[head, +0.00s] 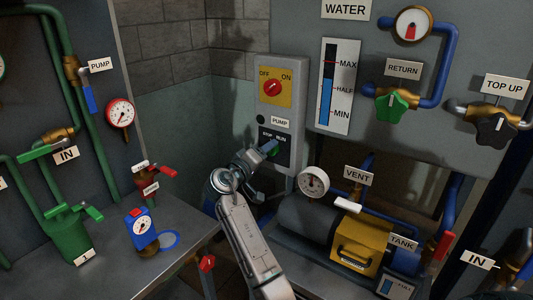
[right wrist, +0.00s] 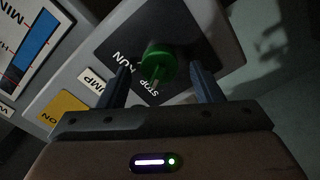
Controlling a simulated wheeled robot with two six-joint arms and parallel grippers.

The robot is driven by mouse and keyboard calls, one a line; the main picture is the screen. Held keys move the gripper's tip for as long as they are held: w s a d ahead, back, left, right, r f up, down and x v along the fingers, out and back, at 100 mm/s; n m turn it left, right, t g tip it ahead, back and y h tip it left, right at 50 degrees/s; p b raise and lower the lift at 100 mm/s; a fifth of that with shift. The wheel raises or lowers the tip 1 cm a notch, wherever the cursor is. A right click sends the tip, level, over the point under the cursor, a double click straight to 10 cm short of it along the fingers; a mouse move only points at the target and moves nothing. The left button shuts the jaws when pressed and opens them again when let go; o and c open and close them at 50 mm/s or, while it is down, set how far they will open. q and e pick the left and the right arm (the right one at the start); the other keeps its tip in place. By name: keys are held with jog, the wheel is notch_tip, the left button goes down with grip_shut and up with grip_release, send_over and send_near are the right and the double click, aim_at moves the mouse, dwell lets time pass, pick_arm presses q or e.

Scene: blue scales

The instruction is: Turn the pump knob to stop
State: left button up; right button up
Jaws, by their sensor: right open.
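The pump knob is green (right wrist: 160,60) and sits on a dark plate (right wrist: 205,28) marked STOP and RUN, below the PUMP label. Its grip faces the right wrist camera; I cannot tell for sure which word it points at. My right gripper (right wrist: 161,75) is open, with one finger on each side of the knob; I cannot tell whether they touch it. In the head view my right gripper (head: 267,151) is at the STOP/RUN plate and mostly hides the knob. My left gripper is not in view.
Above the knob, a red switch (head: 272,88) sits on a yellow OFF/ON plate. A water gauge (head: 338,90) and green RETURN valve (head: 391,105) are to the right. A dial gauge (head: 313,182) and yellow-fronted pump (head: 360,247) stand below right. A grey bench (head: 185,262) is at left.

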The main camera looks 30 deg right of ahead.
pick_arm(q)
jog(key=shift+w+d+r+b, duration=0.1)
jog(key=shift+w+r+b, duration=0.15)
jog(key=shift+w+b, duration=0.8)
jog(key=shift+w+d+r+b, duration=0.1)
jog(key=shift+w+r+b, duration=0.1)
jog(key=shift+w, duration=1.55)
pick_arm(e)
jog(key=v, duration=1)
jog(key=shift+d, duration=0.1)
